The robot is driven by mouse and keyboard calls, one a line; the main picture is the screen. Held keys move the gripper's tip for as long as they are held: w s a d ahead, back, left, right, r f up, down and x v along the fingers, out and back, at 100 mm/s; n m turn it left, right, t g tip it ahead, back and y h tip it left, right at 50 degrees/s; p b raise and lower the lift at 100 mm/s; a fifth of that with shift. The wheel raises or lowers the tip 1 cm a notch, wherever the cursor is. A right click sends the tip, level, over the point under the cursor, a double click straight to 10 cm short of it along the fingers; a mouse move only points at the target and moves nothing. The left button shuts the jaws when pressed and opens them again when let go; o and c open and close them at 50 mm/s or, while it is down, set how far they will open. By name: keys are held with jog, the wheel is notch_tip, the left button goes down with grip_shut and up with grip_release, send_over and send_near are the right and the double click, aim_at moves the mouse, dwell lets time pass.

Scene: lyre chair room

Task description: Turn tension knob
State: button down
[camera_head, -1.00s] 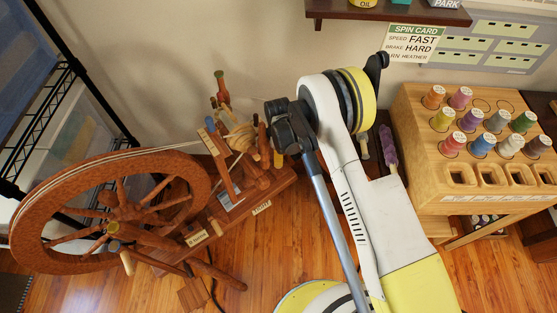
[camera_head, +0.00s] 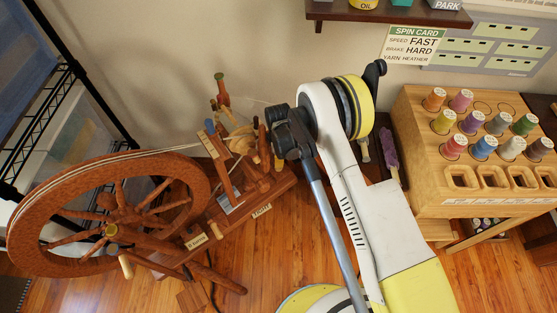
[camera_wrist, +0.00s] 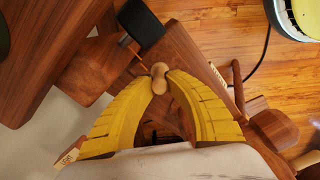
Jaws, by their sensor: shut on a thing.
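The spinning wheel (camera_head: 110,215) stands at the left in the head view, with its flyer, pegs and knobs at the right end of its wooden frame (camera_head: 262,195). In the wrist view, the yellow fingers of my gripper (camera_wrist: 159,84) close around a small pale wooden knob (camera_wrist: 158,72), which I take to be the tension knob. The knob's rounded end shows between the fingertips, above dark wood. In the head view my arm and dark wrist cover most of the gripper and the knob.
A wooden rack (camera_head: 480,185) with several thread spools stands at the right. A shelf (camera_head: 390,14) is on the wall above. A black wire rack (camera_head: 75,90) is at the far left. A purple duster-like thing (camera_head: 389,152) leans near the wall. Open wooden floor lies in front.

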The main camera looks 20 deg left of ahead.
jog(key=shift+n, duration=2.7)
jog(key=c, duration=1.3)
grip_release()
jog(key=shift+r, duration=0.1)
notch_tip(320, 180, up, 12)
